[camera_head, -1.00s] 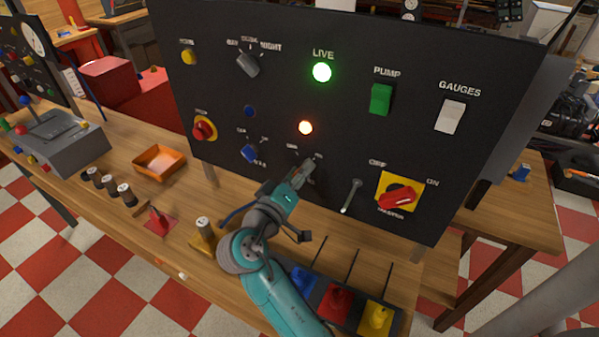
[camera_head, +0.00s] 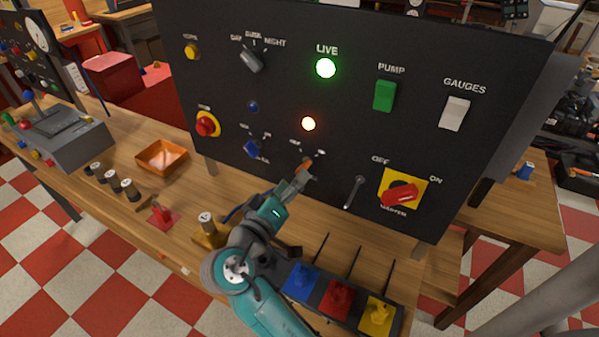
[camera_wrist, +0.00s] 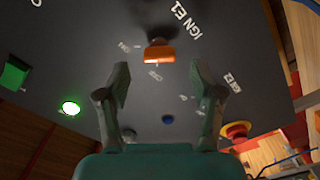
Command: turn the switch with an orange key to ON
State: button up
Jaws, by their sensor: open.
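The orange key (camera_head: 304,165) sits in a switch low on the black upright panel (camera_head: 350,50). In the head view it shows just past my fingertips, and its labels are partly covered or too small to read. In the wrist view the orange key (camera_wrist: 160,54) lies ahead of and between my fingers, near white lettering that reads IGN E1. Small ON and OFF style marks sit around it; which one the key points at I cannot tell. My gripper (camera_wrist: 160,85) is open and empty, apart from the key. In the head view my gripper (camera_head: 293,183) is at the panel's lower middle.
A metal toggle lever (camera_head: 354,191) and a red master switch (camera_head: 399,193) are to the right of the key. A blue knob (camera_head: 252,149) is to the left. Blue, red and yellow levers (camera_head: 340,296) stand on the bench below. A green LIVE lamp (camera_head: 326,68) is lit.

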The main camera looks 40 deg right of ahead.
jog(key=v, duration=0.6)
jog(key=shift+s+a, duration=0.15)
jog(key=shift+a, duration=0.2)
